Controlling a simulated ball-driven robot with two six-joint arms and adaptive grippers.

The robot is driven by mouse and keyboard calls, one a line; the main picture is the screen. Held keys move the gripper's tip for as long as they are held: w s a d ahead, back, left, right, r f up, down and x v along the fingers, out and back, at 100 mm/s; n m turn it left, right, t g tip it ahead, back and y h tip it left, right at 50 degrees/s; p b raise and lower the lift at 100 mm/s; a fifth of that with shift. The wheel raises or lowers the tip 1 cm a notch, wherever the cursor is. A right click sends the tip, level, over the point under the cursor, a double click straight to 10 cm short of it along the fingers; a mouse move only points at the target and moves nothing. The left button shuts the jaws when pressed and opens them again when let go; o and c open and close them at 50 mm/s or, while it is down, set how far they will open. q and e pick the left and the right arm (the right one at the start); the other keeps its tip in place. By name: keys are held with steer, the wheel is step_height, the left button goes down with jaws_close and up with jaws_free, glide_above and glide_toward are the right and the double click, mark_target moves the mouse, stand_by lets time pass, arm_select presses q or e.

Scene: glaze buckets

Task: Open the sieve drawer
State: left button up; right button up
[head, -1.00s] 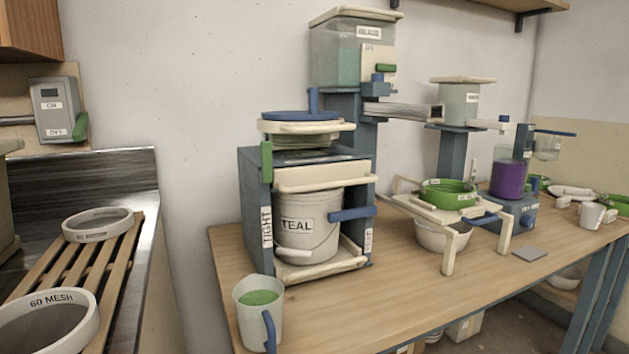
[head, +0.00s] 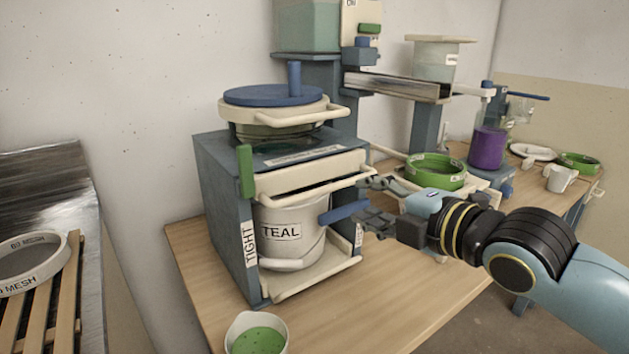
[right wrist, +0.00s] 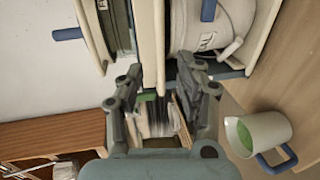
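The sieve drawer (head: 310,178) is the cream drawer front with a bar handle in the blue-grey stand (head: 222,205). It sits above the white bucket labelled TEAL (head: 300,228). My right gripper (head: 364,202) is open at the right end of the drawer's handle, its fingers one above the other. In the right wrist view, a cream edge of the drawer (right wrist: 151,40) runs between the spread fingers of the gripper (right wrist: 160,68). I cannot tell whether either finger touches it. My left gripper is not in view.
A blue lever (head: 343,211) sticks out close to the right gripper. A green handle (head: 245,172) is on the stand's left side. A jug of green glaze (head: 257,335) stands at the table's front. A green sieve (head: 435,171) is to the right. The front tabletop is mostly clear.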

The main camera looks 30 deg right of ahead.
mark_target(333, 189)
steer(key=x, duration=1)
steer(key=shift+w+f, duration=0.1)
steer(key=shift+w, duration=0.15)
jaws_close()
